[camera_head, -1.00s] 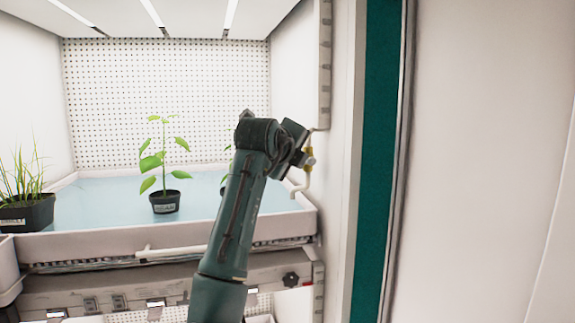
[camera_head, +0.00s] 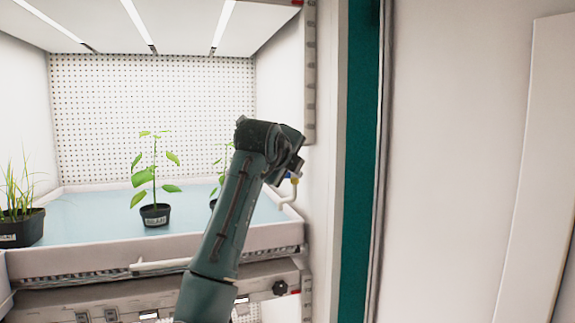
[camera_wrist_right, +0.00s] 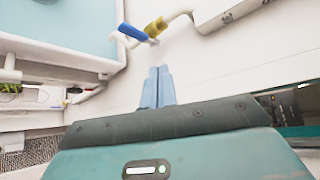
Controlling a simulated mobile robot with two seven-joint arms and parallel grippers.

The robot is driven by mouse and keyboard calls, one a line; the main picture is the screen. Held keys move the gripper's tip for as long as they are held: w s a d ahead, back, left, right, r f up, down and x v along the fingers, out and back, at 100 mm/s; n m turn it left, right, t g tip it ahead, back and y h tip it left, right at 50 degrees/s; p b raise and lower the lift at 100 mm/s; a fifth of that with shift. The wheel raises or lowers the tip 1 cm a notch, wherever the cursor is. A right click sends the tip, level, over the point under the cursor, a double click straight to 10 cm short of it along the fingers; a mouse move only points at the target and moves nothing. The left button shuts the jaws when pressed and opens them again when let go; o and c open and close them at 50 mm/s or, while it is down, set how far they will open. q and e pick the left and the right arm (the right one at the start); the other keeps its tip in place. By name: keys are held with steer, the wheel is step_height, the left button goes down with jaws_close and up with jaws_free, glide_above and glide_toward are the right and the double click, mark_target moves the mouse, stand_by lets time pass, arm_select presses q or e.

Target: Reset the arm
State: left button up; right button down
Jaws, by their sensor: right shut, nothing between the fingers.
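My right arm (camera_head: 232,215) rises dark green through the middle of the head view, in front of the growth chamber's right side. Its gripper is hidden behind the arm's end there. In the right wrist view my right gripper (camera_wrist_right: 157,72) shows two light blue fingers pressed together, with nothing between them. Beyond the fingertips is a white pipe with a yellow fitting (camera_wrist_right: 155,27) and a blue lever (camera_wrist_right: 132,33), apart from the fingers in the picture. My left gripper is in neither view.
A chamber tray (camera_head: 100,262) with a pale blue floor holds a potted leafy plant (camera_head: 154,214), a grassy pot (camera_head: 22,228) and another plant (camera_head: 222,165) partly behind my arm. A bent white pipe (camera_head: 288,198) and the teal door edge (camera_head: 358,200) are close to the right.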

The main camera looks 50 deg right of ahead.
steer(key=shift+f, duration=0.1)
steer(key=a+f+n+t+y, duration=0.1)
steer(key=a+f+n, duration=0.4)
steer(key=f, duration=0.4)
steer(key=s+a+f+n+y, duration=0.1)
steer(key=a+f+n+y, duration=0.1)
steer(key=f+n, duration=0.65)
steer(key=a+f+n+t+y, duration=0.1)
steer(key=a+f+n, duration=0.4)
steer(key=f, duration=0.5)
steer(key=s+a+f+n+g+y, duration=0.2)
steer(key=s+a+f+n+y, duration=0.2)
steer(key=s+a+f+n, duration=0.7)
steer(key=s+a+f+n+g+y, duration=0.35)
steer(key=s+a+f+n, duration=0.45)
steer(key=s, duration=0.5)
steer(key=w+a+f+t+y, duration=0.2)
steer(key=f+t, duration=0.1)
steer(key=f, duration=0.3)
steer(key=w+a+f+t+y, duration=0.1)
steer(key=w+a+f+t, duration=0.1)
steer(key=f+t, duration=0.2)
steer(key=shift+w+a+f+n+y, duration=0.35)
steer(key=shift+w+f+n, duration=0.1)
steer(key=shift+f, duration=0.5)
